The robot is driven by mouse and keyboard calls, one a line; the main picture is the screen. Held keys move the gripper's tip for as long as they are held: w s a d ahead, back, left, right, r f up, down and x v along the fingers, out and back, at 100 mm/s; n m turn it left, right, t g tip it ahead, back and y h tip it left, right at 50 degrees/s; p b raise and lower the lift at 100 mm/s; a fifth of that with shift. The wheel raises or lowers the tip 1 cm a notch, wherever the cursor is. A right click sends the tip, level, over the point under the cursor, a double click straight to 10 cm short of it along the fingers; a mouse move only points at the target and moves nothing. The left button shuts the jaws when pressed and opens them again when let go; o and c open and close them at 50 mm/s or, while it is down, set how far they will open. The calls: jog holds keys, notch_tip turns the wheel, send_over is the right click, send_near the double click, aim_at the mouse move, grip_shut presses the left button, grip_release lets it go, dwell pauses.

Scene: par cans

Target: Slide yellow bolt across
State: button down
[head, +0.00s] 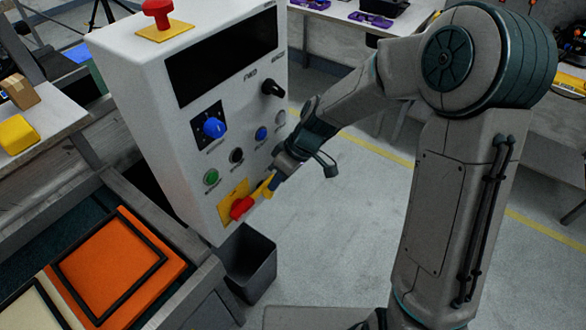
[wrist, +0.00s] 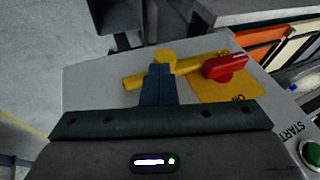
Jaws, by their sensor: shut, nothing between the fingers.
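The yellow bolt (wrist: 190,66) is a rod lying along the lower part of the panel face, with a round yellow knob (wrist: 165,55) standing out from it. In the head view the bolt (head: 265,187) shows only in part behind my gripper. My gripper (wrist: 160,67) has its dark blue fingers together, right at the bolt beside the knob. They look close to or against the knob; I cannot tell whether they touch. In the head view my gripper (head: 275,183) is at the panel's lower right edge.
A red rotary handle (wrist: 225,67) on a yellow plate (wrist: 222,90) sits beside the bolt. The white control box (head: 150,100) carries a green button (head: 211,177), a blue knob (head: 214,128) and a red stop button (head: 157,10). A dark bin (head: 250,262) stands below.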

jog(key=w+v, duration=0.2)
jog(key=v, duration=1.1)
jog(key=shift+w+d+f, duration=0.2)
jog(key=shift+d+f, duration=0.05)
jog(key=shift+f, duration=0.15)
jog(key=s+d+r+m+t+h, duration=0.3)
jog(key=s+d+m, duration=0.9)
jog(key=s, duration=0.6)
jog(key=d+t+h, duration=0.1)
jog(key=d+h, duration=0.1)
jog(key=shift+d+r+t+h, duration=0.15)
jog(key=shift+d+t+h, duration=0.15)
